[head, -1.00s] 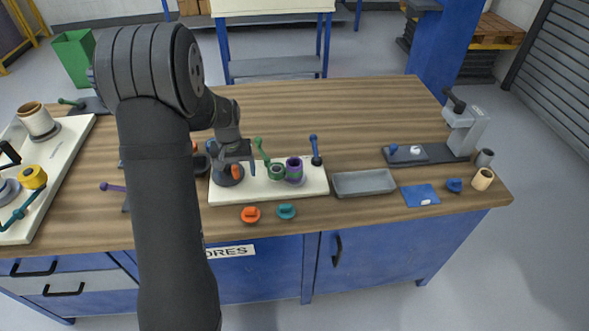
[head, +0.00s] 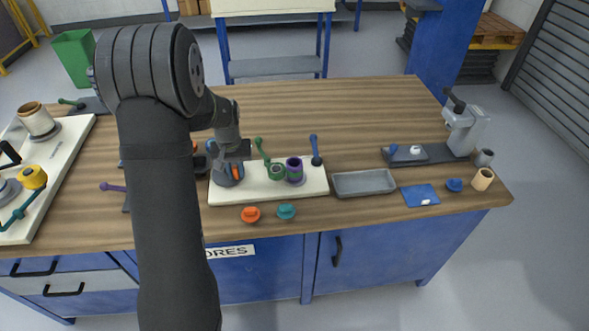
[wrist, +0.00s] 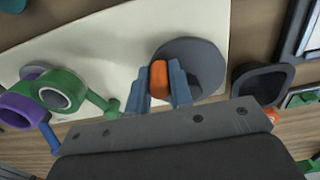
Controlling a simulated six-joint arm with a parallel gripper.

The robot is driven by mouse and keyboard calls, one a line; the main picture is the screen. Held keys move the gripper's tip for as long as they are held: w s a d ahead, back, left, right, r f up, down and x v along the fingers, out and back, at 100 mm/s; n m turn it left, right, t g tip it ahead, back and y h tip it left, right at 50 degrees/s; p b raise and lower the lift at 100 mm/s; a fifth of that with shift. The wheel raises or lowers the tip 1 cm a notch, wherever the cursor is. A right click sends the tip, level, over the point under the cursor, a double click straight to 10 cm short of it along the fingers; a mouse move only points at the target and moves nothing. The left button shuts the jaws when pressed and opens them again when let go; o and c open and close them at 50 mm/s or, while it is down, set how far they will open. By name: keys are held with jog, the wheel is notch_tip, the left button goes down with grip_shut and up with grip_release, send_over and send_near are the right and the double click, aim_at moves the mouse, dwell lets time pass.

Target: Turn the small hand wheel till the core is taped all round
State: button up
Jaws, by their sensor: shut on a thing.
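The small hand wheel is a grey disc (head: 221,178) with an upright orange knob (wrist: 160,80), on the left part of a white board (head: 255,192). It also shows in the wrist view (wrist: 200,60). My gripper (wrist: 160,94) is shut on the orange knob, one blue finger on each side. To the right of the wheel in the head view stand a green ring-shaped roller (head: 276,172) and a purple hollow cylinder (head: 294,167) side by side. I cannot tell which is the core or how much tape is on it.
A green lever (head: 262,150) and a blue lever (head: 314,150) rise from the board. Orange (head: 250,214) and teal (head: 286,211) knobs lie in front. A grey tray (head: 364,183) lies right. The wooden table behind the board is clear.

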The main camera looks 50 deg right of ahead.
jog(key=shift+w+a, duration=0.15)
jog(key=shift+a, duration=0.7)
jog(key=shift+w, duration=0.1)
